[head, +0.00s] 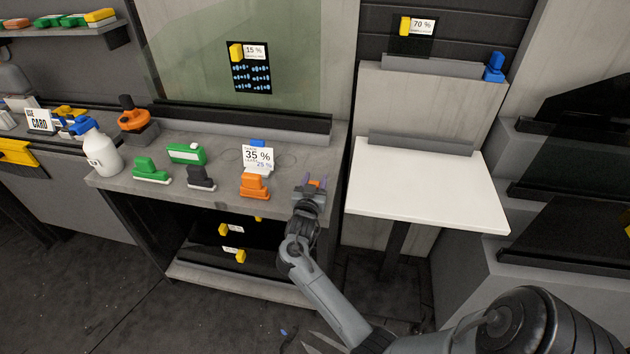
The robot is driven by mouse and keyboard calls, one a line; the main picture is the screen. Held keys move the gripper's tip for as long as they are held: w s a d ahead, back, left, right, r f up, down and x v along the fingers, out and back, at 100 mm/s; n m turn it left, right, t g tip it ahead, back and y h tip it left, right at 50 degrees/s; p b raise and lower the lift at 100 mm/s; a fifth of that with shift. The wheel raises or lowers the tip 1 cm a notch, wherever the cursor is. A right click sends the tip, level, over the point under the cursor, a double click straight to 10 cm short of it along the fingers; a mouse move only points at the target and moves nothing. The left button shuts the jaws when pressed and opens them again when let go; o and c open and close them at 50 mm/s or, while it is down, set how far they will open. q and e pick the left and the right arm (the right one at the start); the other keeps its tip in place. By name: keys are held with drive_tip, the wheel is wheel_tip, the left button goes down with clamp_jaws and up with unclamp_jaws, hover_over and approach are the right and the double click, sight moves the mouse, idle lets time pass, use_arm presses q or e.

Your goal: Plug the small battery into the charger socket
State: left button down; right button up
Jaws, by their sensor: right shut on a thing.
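My right gripper (312,184) is over the right end of the grey workbench (222,192). It is shut on a small orange thing (318,183). The fingers and wrist hide much of this thing, so I cannot tell for sure that it is the small battery. An orange and black device (134,118) sits on a dark block (142,133) at the bench's back left. I cannot make out a charger socket on it or elsewhere. My left gripper is not in view.
On the bench stand a white spray bottle (97,150), green tools (151,171), a dark tool (201,178), an orange tool (254,186) and a 35 % card (258,157). The white table (430,185) to the right is clear on top.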

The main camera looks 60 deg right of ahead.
drive_tip(key=o, duration=1.2)
drive_tip(key=shift+c, duration=0.2)
drive_tip(key=shift+a, duration=0.1)
drive_tip(key=shift+s+a, duration=0.1)
drive_tip(key=shift+a, duration=0.15)
drive_tip(key=p+v, duration=0.1)
drive_tip(key=v, duration=0.9)
drive_tip(key=shift+p, duration=0.4)
